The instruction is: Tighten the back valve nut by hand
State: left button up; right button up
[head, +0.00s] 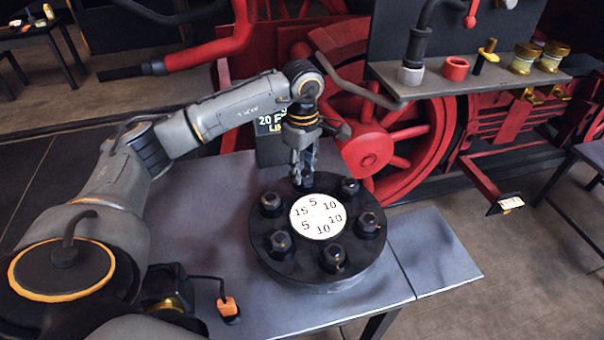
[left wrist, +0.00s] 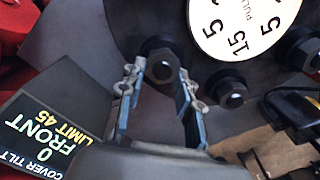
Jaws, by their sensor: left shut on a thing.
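The round dark valve cover (head: 265,240) lies on the grey table, with several dark hex nuts around its rim. A white disc (head: 318,216) with numbers such as 5, 10 and 15 is at its centre. My left gripper (head: 303,172) points down at the far side of the cover, shut on the back valve nut. In the left wrist view the back valve nut (left wrist: 162,66) shows between the tips of my two fingers (left wrist: 160,78). Another nut (left wrist: 229,93) is just right of the fingers, apart from them. My right gripper is not in view.
A dark sign (head: 268,128) with text stands behind the cover, close to my left wrist; it reads "FRONT" and "LIMIT 45" in the wrist view (left wrist: 40,135). An orange-and-black item (head: 229,306) lies front left. Red wheels (head: 370,150) and a shelf (head: 470,78) are behind. The table's right end (head: 435,250) is clear.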

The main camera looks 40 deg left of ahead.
pick_arm(q)
jog(key=m+b, duration=0.2)
jog(key=m, duration=0.2)
jog(key=shift+w+f, duration=0.1)
jog(key=shift+w, duration=0.05)
jog(key=shift+w+d+m+b, duration=0.1)
jog(key=shift+m+b, duration=0.65)
jog(key=shift+m, duration=0.95)
jog(key=o, duration=1.2)
jog(key=shift+c, duration=0.2)
notch_tip(320, 180, up, 12)
